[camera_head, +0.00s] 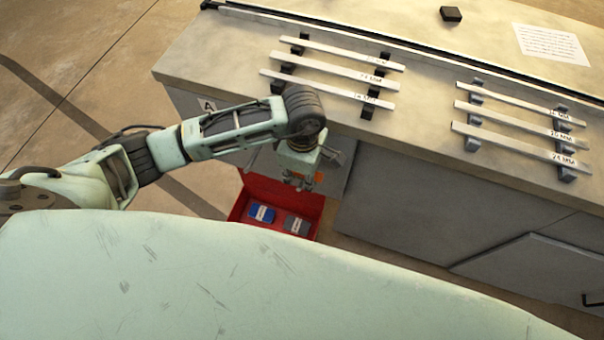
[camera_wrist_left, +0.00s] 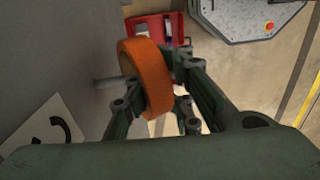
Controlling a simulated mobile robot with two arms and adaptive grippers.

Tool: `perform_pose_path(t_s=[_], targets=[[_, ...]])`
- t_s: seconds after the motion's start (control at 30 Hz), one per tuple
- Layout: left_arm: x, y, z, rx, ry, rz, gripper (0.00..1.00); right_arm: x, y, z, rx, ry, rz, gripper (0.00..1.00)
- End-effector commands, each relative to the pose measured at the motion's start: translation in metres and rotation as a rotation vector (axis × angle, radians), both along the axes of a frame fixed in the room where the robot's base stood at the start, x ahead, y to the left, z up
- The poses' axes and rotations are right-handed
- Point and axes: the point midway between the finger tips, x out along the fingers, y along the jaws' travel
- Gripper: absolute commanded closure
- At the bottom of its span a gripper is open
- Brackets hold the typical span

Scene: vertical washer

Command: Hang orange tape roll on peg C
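The orange tape roll (camera_wrist_left: 146,75) stands on edge between the fingers of my left gripper (camera_wrist_left: 165,95) in the left wrist view, and the fingers look closed on it. A grey peg (camera_wrist_left: 108,83) sticks out from the cabinet side and its end meets the roll's left side. I cannot tell whether the peg is inside the roll's hole. A white label with a dark C-like mark (camera_wrist_left: 48,143) is below the peg. In the head view my left gripper (camera_head: 298,182) points down beside the cabinet, with a bit of orange (camera_head: 319,177) at it. My right gripper is not in view.
A red open box (camera_head: 270,232) with a blue item (camera_head: 262,213) and a grey item (camera_head: 297,224) lies below the gripper. The worktop (camera_head: 420,120) carries several pale bars on dark holders. A label marked A (camera_head: 207,105) is on the cabinet's side.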

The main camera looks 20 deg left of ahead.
Motion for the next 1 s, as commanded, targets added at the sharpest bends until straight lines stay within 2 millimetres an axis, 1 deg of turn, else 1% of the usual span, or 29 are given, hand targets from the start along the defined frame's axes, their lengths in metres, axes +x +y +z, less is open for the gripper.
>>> perform_pose_path(t_s=[0.03,0.2,0.27,0.57,0.67,0.77,1.0], targets=[[0.000,0.000,0.000,0.000,-0.001,0.000,0.79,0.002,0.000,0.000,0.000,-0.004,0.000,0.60],[0.000,0.000,0.000,0.000,-0.001,0.001,0.64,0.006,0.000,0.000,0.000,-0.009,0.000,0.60],[0.000,0.000,0.000,0.000,0.000,0.001,0.60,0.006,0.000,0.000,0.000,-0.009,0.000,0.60],[0.000,0.000,0.000,0.001,0.000,0.001,0.60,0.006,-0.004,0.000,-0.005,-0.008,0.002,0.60],[0.001,0.000,0.005,0.000,-0.002,0.000,0.60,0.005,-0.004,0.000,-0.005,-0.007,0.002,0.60],[0.002,0.000,0.018,0.000,-0.004,-0.001,0.60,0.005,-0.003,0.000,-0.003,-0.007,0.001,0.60],[0.004,0.000,0.070,0.000,-0.007,-0.002,0.60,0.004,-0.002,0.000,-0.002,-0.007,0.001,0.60]])
